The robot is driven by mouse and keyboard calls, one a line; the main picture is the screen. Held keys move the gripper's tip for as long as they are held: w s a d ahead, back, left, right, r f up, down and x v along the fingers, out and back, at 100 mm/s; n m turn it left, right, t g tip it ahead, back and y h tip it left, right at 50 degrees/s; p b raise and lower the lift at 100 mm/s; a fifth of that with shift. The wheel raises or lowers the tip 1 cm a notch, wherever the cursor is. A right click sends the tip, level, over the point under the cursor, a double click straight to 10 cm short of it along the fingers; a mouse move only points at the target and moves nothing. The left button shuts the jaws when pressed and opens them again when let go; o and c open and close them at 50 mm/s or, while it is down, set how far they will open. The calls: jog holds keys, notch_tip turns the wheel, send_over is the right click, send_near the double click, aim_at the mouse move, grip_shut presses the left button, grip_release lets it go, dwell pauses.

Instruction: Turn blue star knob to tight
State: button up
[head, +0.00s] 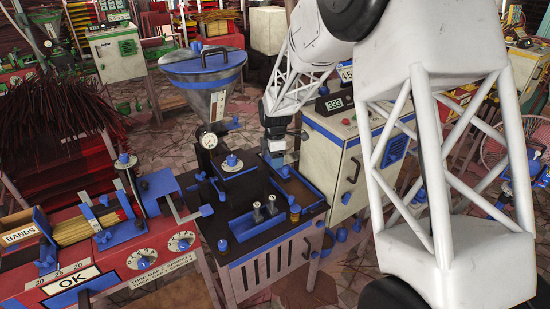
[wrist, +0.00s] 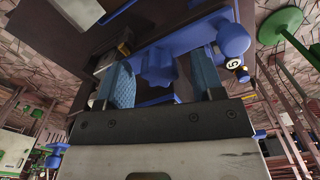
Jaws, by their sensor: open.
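A blue star knob (wrist: 158,66) shows in the wrist view, between the two blue ridged fingers of my gripper (wrist: 165,60). The fingers are apart, with a visible gap on each side of the knob. In the head view my gripper (head: 276,158) is low over the dark-topped machine with blue edging (head: 262,222). There I cannot make out the knob between the fingers. I cannot read any tight mark beside it.
A dial gauge (head: 208,140) and metal hopper (head: 205,75) stand left of my gripper. A cream cabinet (head: 335,165) stands close on the right. Two small metal posts (head: 264,208) rise from the machine top. A red bench with an OK sign (head: 72,282) lies left.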

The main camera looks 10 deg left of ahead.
jog(key=c, duration=0.9)
jog(key=shift+m, duration=0.5)
jog(key=m, duration=1)
jog(key=shift+m, duration=0.3)
jog(key=m, duration=0.5)
jog(key=shift+m, duration=0.3)
jog(key=m, duration=0.5)
jog(key=shift+m, duration=0.4)
